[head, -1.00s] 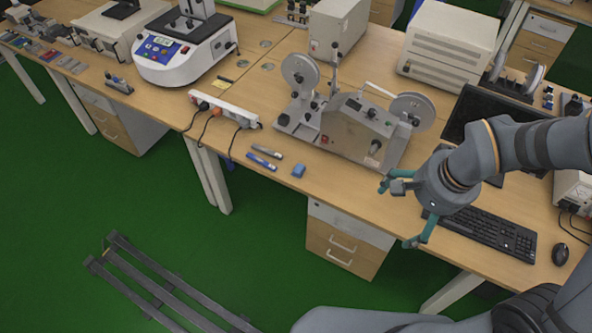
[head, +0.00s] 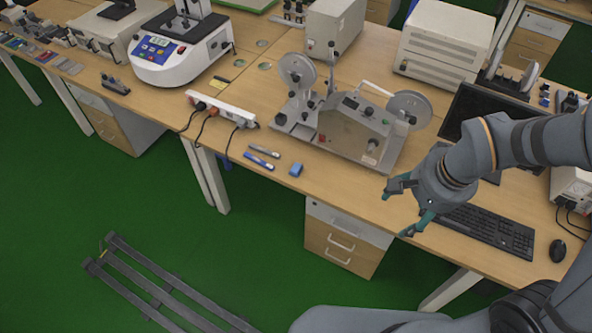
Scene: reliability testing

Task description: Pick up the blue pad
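The blue pad (head: 296,170) is a small blue block lying on the wooden table (head: 335,190) near its front edge, in the middle of the head view. My gripper (head: 393,212) is to the right of the pad and apart from it, near the table's front edge. Its two teal fingers are spread wide with nothing between them. The pad is fully visible.
Two pens or markers (head: 261,158) lie just left of the pad. A grey reel machine (head: 350,130) stands behind it. A white power strip (head: 221,108) with cables is at the left. A keyboard (head: 487,226) and mouse (head: 557,251) lie to the right.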

